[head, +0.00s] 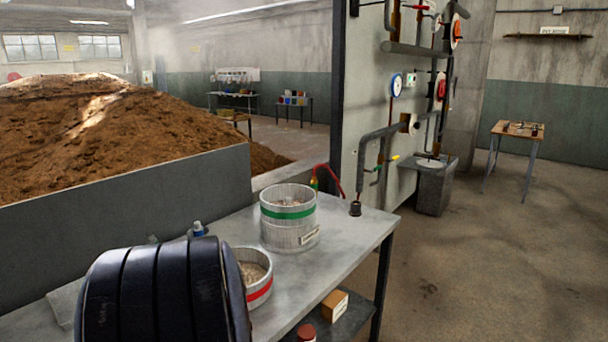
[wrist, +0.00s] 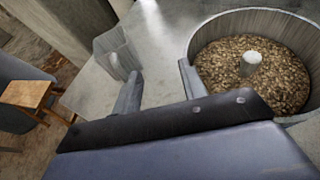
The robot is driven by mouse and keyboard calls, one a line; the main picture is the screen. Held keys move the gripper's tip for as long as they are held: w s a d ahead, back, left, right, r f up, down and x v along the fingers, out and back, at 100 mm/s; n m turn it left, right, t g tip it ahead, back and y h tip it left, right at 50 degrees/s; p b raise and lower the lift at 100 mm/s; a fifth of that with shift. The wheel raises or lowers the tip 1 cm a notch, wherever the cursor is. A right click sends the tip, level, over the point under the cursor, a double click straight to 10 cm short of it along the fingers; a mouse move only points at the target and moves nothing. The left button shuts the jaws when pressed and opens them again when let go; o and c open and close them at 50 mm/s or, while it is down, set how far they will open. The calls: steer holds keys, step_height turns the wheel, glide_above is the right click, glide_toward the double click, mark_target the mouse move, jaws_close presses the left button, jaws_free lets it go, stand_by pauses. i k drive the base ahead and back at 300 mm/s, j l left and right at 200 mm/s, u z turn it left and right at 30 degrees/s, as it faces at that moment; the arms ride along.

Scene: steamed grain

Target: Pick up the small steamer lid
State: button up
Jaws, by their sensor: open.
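No lid that I can make out clearly shows in either view. A metal steamer with a green band (head: 288,214) stands on the table, and a smaller one with a red band (head: 260,292) stands nearer, partly hidden by my dark arm. Both look open-topped with grain inside. In the wrist view my gripper (wrist: 157,76) is open and empty, its two grey fingers apart above the grey tabletop. Just right of the right finger is an open metal pot (wrist: 197,40) of grain with a pale central post; I cannot tell which steamer it is.
A clear, glass-like container (wrist: 117,52) stands near the left finger. A small bottle with blue (head: 198,230) is behind my arm on the metal table (head: 345,232). A small box (head: 335,305) sits on the lower shelf. Open floor lies to the right.

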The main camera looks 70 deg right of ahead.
mark_target(428, 163)
steer(key=z, duration=3.25)
